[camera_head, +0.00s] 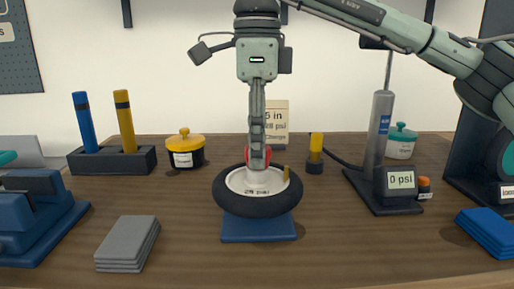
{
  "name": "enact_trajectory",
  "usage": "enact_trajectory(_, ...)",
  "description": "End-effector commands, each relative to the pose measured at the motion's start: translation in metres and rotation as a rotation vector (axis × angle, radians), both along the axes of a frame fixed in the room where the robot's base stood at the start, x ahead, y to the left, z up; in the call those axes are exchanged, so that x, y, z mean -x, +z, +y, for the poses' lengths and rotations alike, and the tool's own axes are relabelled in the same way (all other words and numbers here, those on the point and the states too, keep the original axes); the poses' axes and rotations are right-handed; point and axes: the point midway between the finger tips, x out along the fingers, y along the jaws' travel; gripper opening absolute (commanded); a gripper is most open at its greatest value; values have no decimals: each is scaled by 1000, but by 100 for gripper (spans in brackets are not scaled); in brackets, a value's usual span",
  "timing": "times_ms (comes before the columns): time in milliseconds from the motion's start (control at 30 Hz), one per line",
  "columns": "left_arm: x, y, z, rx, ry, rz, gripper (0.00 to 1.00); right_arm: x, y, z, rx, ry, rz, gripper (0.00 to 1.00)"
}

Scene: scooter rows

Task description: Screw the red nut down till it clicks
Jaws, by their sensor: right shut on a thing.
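A small wheel with a black tyre (232,203) and a pale hub (238,182) lies flat on a blue stand (258,229) in the middle of the bench. A brass-coloured stub (286,173) stands at the hub's right side. My right gripper (257,164) points straight down over the hub's centre. It is shut on the red nut (269,154), which shows as red edges on both sides of the fingers. The fingers hide most of the nut and whatever is under it. My left gripper is not in view.
A blue vise-like tool (35,215) stands left, with grey pads (128,243) beside it. Behind are a holder (112,160) with blue and yellow tools, a yellow-lidded pot (185,149) and a card (275,120). A pump reading 0 psi (401,180) and blue pads (490,230) stand right.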

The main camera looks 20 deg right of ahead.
Motion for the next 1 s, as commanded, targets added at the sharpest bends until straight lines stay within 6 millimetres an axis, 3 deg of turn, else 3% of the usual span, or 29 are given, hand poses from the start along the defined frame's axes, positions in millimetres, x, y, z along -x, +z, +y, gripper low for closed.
enact_trajectory(500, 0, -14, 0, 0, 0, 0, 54, 1, -1, 0, 2, -860, 2, 7)
enact_trajectory(800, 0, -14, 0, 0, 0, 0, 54, 1, 0, 0, 2, -920, 4, 7)
enact_trajectory(833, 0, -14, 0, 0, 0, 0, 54, 1, 0, 0, 2, -919, 4, 35)
enact_trajectory(1000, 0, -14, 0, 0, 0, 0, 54, 1, 0, 0, 1, -919, 2, 57)
